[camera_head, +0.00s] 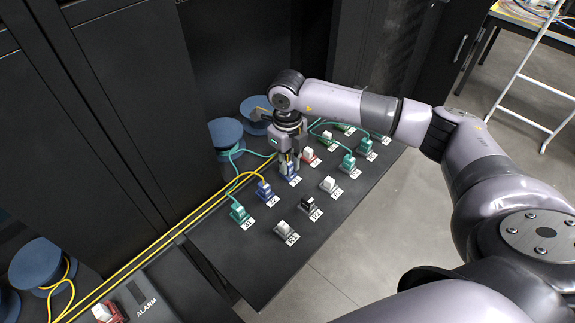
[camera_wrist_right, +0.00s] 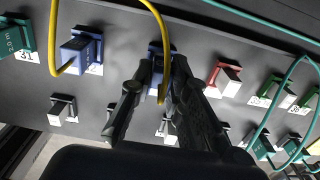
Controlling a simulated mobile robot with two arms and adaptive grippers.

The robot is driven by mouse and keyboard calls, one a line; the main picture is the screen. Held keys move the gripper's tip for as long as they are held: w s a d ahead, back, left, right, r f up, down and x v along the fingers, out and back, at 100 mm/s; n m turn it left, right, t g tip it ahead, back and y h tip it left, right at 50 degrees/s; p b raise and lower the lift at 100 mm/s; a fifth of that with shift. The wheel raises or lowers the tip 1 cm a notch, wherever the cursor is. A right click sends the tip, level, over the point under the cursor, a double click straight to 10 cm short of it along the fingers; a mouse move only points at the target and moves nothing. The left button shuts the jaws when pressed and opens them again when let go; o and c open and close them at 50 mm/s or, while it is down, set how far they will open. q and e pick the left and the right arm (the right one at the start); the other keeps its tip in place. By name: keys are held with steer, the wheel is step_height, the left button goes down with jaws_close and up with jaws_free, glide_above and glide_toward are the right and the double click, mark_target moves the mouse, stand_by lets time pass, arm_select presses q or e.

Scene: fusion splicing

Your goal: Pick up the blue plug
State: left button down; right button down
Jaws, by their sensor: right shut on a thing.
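My right gripper (camera_head: 288,172) points down at the row of plugs on the dark panel, with its fingers closed around a blue plug (camera_head: 291,177). In the right wrist view the gripper (camera_wrist_right: 163,75) covers most of this blue plug (camera_wrist_right: 154,47), and a yellow cable runs down to between the fingertips. The plug appears to be at its labelled place on the panel; any lift cannot be told. A second blue plug (camera_head: 264,190) with a yellow cable sits just left of it, also in the wrist view (camera_wrist_right: 82,48). My left gripper is not in view.
The dark panel (camera_head: 258,262) holds several green, white, black and red connectors close around the gripper. A green plug (camera_head: 238,213) and a red one (camera_head: 308,156) stand nearby. Loose green and yellow cables cross the panel's back. Blue spools (camera_head: 226,133) stand behind.

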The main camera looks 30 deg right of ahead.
step_height(320, 180, up, 19)
steer(key=b, duration=0.3)
steer(key=shift+b, duration=0.3)
steer(key=shift+f, duration=0.1)
step_height(320, 180, down, 2)
steer(key=shift+f+b, duration=0.2)
steer(key=shift+b, duration=0.65)
